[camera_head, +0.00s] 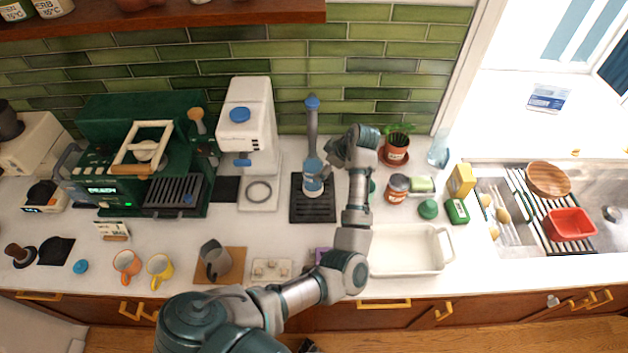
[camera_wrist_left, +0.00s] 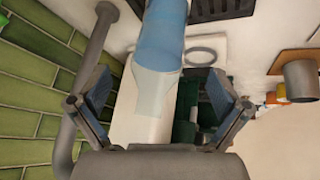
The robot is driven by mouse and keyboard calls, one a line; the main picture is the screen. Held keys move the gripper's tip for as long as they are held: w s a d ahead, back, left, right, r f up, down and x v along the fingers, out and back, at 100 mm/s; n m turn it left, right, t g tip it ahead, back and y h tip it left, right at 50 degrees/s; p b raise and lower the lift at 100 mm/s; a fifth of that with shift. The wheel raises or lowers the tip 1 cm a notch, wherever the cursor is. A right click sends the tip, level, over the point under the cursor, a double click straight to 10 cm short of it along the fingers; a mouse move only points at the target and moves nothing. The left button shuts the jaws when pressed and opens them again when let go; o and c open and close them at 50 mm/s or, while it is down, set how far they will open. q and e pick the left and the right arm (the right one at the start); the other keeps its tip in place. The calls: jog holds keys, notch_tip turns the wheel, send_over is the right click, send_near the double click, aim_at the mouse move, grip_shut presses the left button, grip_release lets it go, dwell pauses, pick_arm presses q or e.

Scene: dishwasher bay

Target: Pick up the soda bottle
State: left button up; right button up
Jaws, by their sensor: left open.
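The soda bottle (camera_head: 313,184) is pale blue and stands upright on a black drip tray (camera_head: 298,212) under a grey post with a blue top. In the left wrist view, a blue, partly translucent body that looks like the bottle (camera_wrist_left: 162,40) extends between the spread fingers. My left gripper (camera_head: 327,165) is beside the bottle's upper part, on its right. It is open, with one finger on each side in the wrist view (camera_wrist_left: 160,92). I see no clear contact. My right gripper is not in view.
A white coffee grinder (camera_head: 247,125) stands left of the post. A plant pot (camera_head: 395,151), jar (camera_head: 396,188) and white basin (camera_head: 408,250) lie to the right. A green espresso machine (camera_head: 140,150) is further left. The tiled wall (camera_head: 400,45) is behind.

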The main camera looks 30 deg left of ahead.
aim_at(314, 166)
pick_arm(q)
jog(key=shift+a+f, duration=0.1)
jog(key=shift+f, duration=0.05)
jog(key=shift+a+f, duration=0.2)
jog(key=shift+a, duration=0.05)
jog(key=x, duration=0.1)
jog(key=p+x, duration=0.1)
jog(key=x, duration=0.1)
jog(key=a+x, duration=0.1)
jog(key=x, duration=0.1)
jog(key=shift+w+r, duration=0.15)
jog(key=shift+r, duration=0.15)
jog(key=shift+a, duration=0.1)
jog(key=shift+c, duration=1)
jog(key=shift+d, duration=0.25)
jog(key=c, duration=0.8)
jog(key=shift+d, duration=0.15)
jog(key=c, duration=0.8)
jog(key=shift+r, duration=0.1)
jog(key=shift+c, duration=0.4)
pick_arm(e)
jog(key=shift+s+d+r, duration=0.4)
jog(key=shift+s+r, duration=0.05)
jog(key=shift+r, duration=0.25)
